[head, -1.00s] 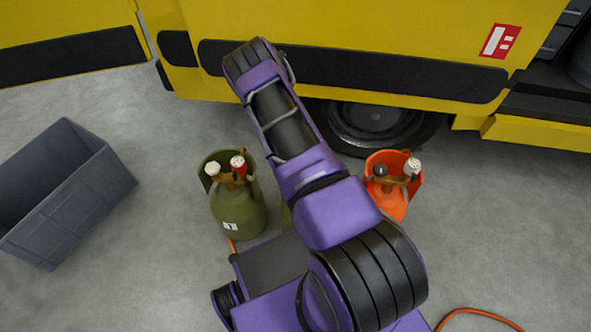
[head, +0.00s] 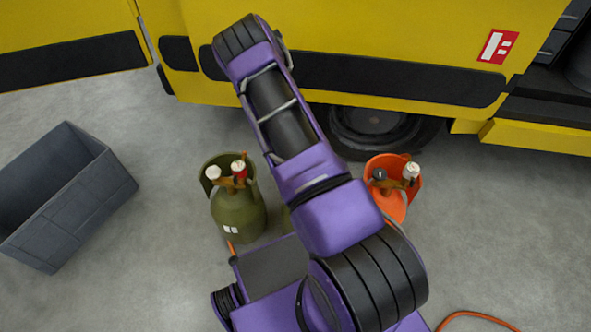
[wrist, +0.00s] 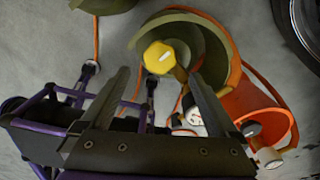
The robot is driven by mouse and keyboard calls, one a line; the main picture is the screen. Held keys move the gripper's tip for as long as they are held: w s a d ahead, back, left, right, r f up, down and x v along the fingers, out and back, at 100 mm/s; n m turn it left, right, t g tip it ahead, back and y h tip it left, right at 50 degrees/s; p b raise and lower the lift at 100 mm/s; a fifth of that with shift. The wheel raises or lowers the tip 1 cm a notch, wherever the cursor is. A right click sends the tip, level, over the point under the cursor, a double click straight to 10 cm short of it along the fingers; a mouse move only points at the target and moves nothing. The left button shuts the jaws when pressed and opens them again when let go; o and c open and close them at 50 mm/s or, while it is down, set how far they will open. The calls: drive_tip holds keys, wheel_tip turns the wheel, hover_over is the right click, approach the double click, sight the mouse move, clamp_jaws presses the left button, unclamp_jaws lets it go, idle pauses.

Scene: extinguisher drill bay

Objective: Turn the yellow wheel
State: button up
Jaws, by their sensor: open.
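The yellow wheel (wrist: 159,57) shows in the wrist view, on top of an olive-green gas cylinder with an open collar (wrist: 222,45). A white-faced gauge (wrist: 193,116) sits by its valve, partly behind a finger. My gripper (wrist: 160,75) is open, with its two fingers apart. The wheel appears in the gap just past the fingertips, and nothing is held. I cannot tell the distance in depth.
A green cylinder (head: 239,215) stands left of my arm and an orange cylinder (head: 393,203) right of it. In the wrist view the orange collar (wrist: 280,105) is close to the right finger. A yellow truck (head: 400,30) stands behind; a grey crate (head: 75,215) lies left.

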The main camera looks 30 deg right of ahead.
wheel_tip(320, 180, up, 11)
drive_tip(key=p, duration=0.1)
drive_tip(key=shift+f, duration=0.15)
idle(0.3)
